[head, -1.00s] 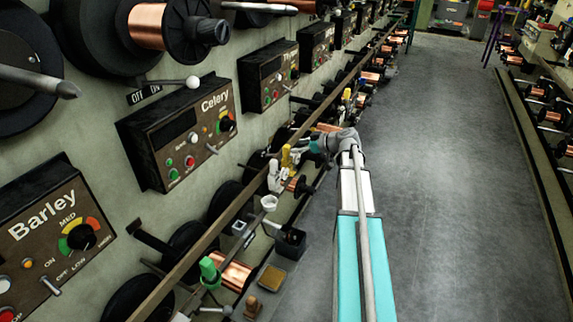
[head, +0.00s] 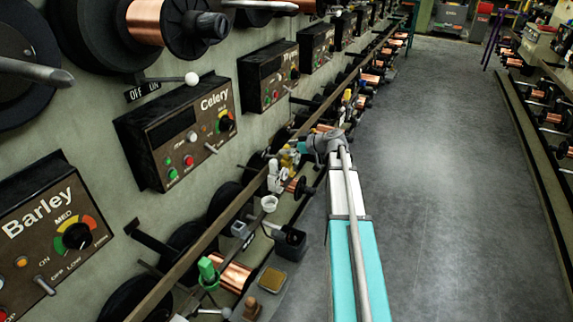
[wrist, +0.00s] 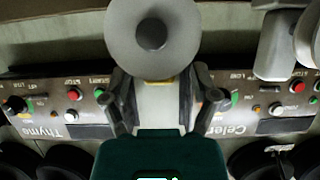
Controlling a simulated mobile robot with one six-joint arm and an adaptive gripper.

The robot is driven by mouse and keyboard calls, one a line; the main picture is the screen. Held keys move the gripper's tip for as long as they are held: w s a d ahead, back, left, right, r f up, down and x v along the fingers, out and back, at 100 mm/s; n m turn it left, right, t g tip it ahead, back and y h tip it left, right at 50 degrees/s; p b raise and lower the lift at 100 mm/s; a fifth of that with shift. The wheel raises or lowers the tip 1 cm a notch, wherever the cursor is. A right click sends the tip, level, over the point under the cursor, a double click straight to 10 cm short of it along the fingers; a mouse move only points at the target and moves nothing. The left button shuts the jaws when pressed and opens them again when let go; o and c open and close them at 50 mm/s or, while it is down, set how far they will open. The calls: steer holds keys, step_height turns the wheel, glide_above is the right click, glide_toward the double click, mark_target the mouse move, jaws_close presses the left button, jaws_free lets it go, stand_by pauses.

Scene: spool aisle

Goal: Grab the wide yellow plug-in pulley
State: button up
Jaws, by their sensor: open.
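A small yellow piece (head: 287,158) stands on the ledge along the wall in the head view, close to the left of my gripper (head: 303,148). Its shape is too small to tell whether it is the wide pulley. In the wrist view my gripper (wrist: 160,95) has its fingers spread apart. A round grey disc with a dark centre (wrist: 152,35) is beyond the fingers, with a thin yellowish strip at its lower edge. I cannot tell whether the fingers touch anything.
White pieces (head: 274,177) and a white cup (head: 269,203) stand nearer on the ledge. A green piece (head: 207,270) and copper spools (head: 236,275) are closer still. The Celery control box (head: 180,130) juts from the wall. The grey floor (head: 440,160) to the right is clear.

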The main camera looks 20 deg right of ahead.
jaws_close()
steer(key=shift+r, duration=0.15)
stand_by(0.4)
step_height(320, 180, up, 3)
steer(key=p, duration=0.3)
steer(key=s+a+r+p, duration=0.1)
steer(key=s+r+p, duration=0.8)
steer(key=s, duration=0.5)
steer(key=shift+r+p, duration=0.4)
steer(key=shift+p, duration=0.1)
